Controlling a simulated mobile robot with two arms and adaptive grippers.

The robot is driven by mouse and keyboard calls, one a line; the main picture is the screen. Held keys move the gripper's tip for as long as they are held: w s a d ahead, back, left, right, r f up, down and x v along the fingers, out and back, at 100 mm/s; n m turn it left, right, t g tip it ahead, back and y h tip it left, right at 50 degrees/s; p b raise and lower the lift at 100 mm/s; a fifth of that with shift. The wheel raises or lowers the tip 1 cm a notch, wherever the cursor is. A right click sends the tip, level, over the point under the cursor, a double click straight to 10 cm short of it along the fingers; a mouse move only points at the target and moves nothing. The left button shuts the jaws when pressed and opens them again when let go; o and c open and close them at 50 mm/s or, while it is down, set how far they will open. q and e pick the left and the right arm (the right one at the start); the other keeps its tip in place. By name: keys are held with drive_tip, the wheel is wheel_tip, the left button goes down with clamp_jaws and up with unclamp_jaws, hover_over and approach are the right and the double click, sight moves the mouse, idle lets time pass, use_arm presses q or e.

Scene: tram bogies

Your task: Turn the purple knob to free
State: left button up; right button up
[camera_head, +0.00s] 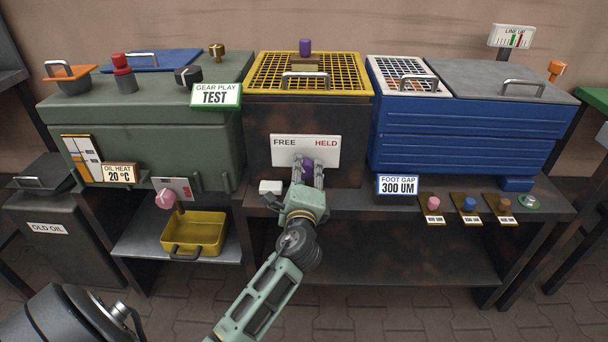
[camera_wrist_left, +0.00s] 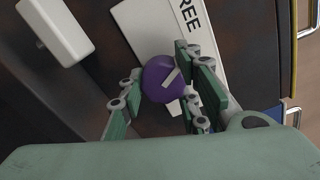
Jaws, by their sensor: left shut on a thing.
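The purple knob (camera_head: 308,165) sits on a white plate (camera_head: 290,147) marked FREE on its left and HELD on its right. My left gripper (camera_head: 307,172) is shut on the knob, with a finger on either side. In the left wrist view the round purple knob (camera_wrist_left: 160,82) shows between the green finger pads, with a pale line on its face slanting up to the right, toward the plate's lettering (camera_wrist_left: 190,18). In the head view the gripper hides part of the knob and its line. My right gripper is not in view.
A yellow tray (camera_head: 215,235) is lower left. Several small knobs line the right ledge.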

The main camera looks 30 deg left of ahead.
use_arm(q)
drive_tip(key=shift+s+f+n+b, duration=0.1)
drive_tip(key=shift+f+n+b, duration=0.15)
drive_tip(key=shift+n, duration=0.55)
drive_tip(key=shift+f+n+b, duration=0.1)
drive_tip(key=shift+f+n, duration=0.2)
drive_tip(key=shift+n, duration=0.5)
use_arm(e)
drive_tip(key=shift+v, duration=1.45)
use_arm(q)
drive_tip(key=shift+d, duration=0.1)
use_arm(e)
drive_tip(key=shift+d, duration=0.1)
use_arm(q)
drive_tip(key=o, duration=1)
drive_tip(key=shift+c, duration=0.2)
drive_tip(key=shift+o, duration=0.5)
drive_tip(key=shift+r, duration=0.35)
drive_tip(key=v, duration=1.2)
drive_tip(key=shift+f, duration=0.1)
